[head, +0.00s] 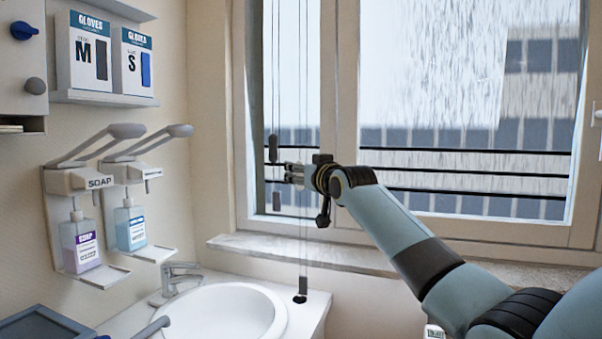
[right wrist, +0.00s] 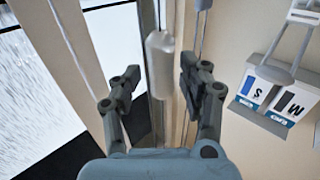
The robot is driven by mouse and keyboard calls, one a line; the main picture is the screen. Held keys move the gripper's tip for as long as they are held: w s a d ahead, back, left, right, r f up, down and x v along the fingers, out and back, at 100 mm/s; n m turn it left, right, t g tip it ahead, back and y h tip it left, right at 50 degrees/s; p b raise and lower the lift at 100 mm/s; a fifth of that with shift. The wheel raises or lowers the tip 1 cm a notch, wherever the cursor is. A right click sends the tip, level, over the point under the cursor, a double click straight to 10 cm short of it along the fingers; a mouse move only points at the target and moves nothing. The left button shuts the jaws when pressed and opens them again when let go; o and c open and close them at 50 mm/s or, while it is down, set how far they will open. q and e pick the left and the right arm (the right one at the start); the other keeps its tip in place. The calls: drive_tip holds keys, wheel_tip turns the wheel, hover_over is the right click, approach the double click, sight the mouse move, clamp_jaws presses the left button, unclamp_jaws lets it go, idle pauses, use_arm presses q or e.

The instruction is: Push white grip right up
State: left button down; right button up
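My right gripper (head: 288,173) is in front of the window, beside the hanging cords. In the right wrist view its two fingers are spread, with a light grey-white grip (right wrist: 160,65) on a cord between and beyond them. A gap shows on both sides of that grip, so it does not look held. In the head view a dark-looking grip (head: 273,148) hangs just above my fingertips, and another (head: 276,201) hangs below them. I cannot tell which is the white one. My left gripper is not in view.
The window frame (head: 345,100) and dark horizontal bars are close to my right gripper. Below are the sill (head: 350,258), a sink (head: 228,312) and a cord end weight (head: 300,297). Soap dispensers (head: 80,240) and glove boxes (head: 90,55) are on the left wall.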

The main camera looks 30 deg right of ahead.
drive_tip(key=shift+w+f, duration=0.2)
drive_tip(key=shift+w, duration=0.15)
drive_tip(key=s, duration=1.2)
drive_tip(key=shift+a, duration=0.35)
drive_tip(key=shift+f, duration=0.1)
